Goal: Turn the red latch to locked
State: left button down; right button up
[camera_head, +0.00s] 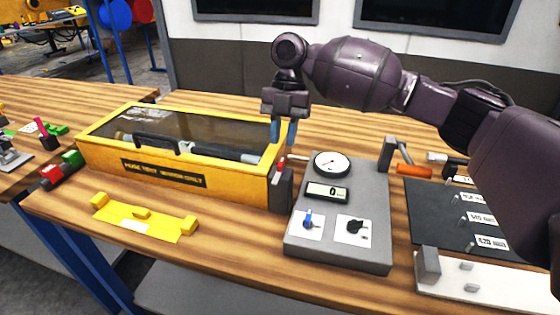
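The red latch (282,163) is a small red piece at the right front corner of a yellow case (215,184) with a dark clear lid. A dark grey block (281,191) stands just below it. Which way the latch points is too small to tell. My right gripper (283,133) hangs pointing down just above the latch. My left gripper is not in view.
A grey control box (340,251) with a round gauge (332,163), a display and a blue and a black switch stands right of the case. A yellow bracket (141,219) lies in front. A hammer with an orange handle (413,170) and a dark mat (432,225) are to the right.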

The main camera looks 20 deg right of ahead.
aim_at(280, 164)
jog(key=shift+x, duration=3)
grip_shut()
